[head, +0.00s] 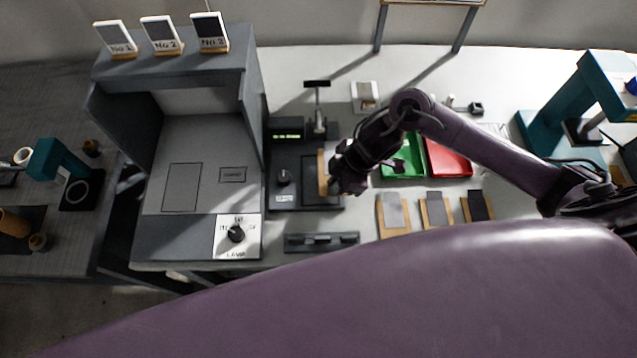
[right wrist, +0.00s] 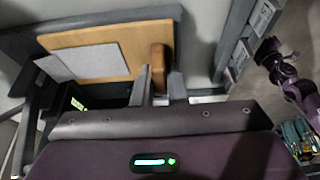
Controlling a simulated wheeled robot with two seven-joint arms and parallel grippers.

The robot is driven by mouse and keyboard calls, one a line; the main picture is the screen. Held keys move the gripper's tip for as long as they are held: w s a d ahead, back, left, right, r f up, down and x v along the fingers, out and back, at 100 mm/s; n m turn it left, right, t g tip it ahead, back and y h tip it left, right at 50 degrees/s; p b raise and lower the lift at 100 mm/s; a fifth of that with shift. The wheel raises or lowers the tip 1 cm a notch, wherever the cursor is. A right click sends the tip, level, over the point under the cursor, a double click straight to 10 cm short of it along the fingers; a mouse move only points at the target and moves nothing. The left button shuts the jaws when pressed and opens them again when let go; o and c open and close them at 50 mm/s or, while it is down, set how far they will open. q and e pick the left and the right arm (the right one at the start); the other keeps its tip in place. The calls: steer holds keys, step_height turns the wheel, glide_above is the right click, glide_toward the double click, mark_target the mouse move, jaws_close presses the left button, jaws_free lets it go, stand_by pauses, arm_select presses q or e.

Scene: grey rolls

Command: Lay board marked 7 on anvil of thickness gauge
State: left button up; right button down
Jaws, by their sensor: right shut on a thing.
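The thickness gauge (head: 285,158) is a dark unit with a green display, a knob and an upright post, right of the grey booth in the head view. A dark plate (head: 322,200), perhaps its anvil, shows partly below the held board. My right gripper (head: 337,181) is shut on a tan wooden board (head: 323,174) over the right part of the gauge. In the right wrist view the board (right wrist: 120,50) carries a grey sheet (right wrist: 72,64), and its brown end block (right wrist: 158,62) is at the fingers. I cannot read its number or tell whether it touches the gauge. My left gripper is not in view.
Several tan boards with grey patches (head: 436,210) lie at the front right. A dark slotted bar (head: 321,242) lies in front of the gauge. Green (head: 402,164) and red (head: 447,158) trays stand behind the boards. The grey booth (head: 250,110) bounds the gauge's left side.

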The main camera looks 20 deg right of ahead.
mark_target(320, 190)
steer(key=a, duration=0.3)
steer(key=shift+w, duration=0.4)
steer(key=x, duration=0.1)
steer(key=p+x, duration=0.1)
steer(key=shift+f, duration=0.45)
steer(key=shift+d+f, duration=0.1)
steer(key=shift+f, duration=0.25)
steer(key=shift+f, duration=0.15)
steer(key=c, duration=1.5)
jaws_free()
steer(key=shift+o, duration=0.2)
steer(key=v, duration=1.2)
steer(key=shift+d, duration=0.1)
